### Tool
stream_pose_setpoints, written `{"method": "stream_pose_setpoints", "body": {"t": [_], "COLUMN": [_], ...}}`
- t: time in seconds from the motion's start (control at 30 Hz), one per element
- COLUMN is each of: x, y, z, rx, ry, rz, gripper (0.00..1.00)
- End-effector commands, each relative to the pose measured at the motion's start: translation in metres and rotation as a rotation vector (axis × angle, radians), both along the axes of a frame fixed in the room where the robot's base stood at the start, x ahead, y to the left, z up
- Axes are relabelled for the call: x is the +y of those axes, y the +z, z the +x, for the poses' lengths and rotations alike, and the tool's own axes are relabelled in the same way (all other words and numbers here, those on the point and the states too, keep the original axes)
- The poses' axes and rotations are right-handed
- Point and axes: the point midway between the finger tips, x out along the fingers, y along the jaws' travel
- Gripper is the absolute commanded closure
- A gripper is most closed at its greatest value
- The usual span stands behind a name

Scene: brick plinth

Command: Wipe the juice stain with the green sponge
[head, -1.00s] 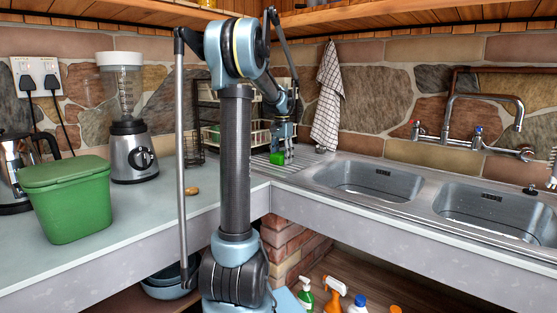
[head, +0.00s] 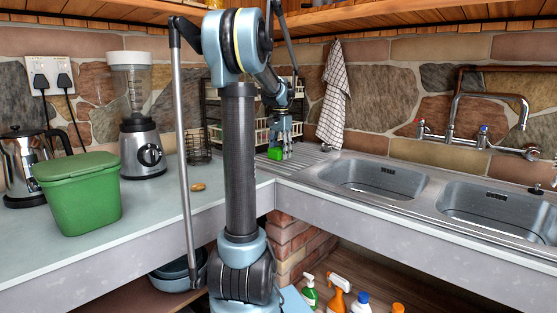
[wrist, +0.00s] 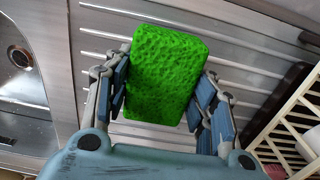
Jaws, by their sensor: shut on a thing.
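The green sponge (head: 275,153) is in my gripper (head: 284,143) over the ribbed metal drainboard at the back corner. In the wrist view the sponge (wrist: 165,75) is a bright green block held between the two fingers of my gripper (wrist: 163,92), with the grooved drainboard below. I cannot tell how far it is above the drainboard. A small orange-brown patch (head: 198,187), which looks like the juice stain, is on the left counter, left of my arm and apart from the gripper.
A green lidded tub (head: 80,200), a blender (head: 142,150) and a metal pot (head: 22,165) stand on the left counter. A dish rack (head: 252,134) is close to my gripper. A checked towel (head: 333,95) hangs behind; double sinks (head: 375,178) lie right.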

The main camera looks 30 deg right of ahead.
Motion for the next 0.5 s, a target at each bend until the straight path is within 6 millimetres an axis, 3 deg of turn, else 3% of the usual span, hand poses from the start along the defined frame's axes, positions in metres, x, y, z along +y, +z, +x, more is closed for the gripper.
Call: {"method": "stream_pose_setpoints", "body": {"t": [0.5], "x": [0.005], "y": [0.046], "z": [0.003], "rx": [0.000], "ry": [0.008], "rz": [0.000], "gripper": [0.71]}}
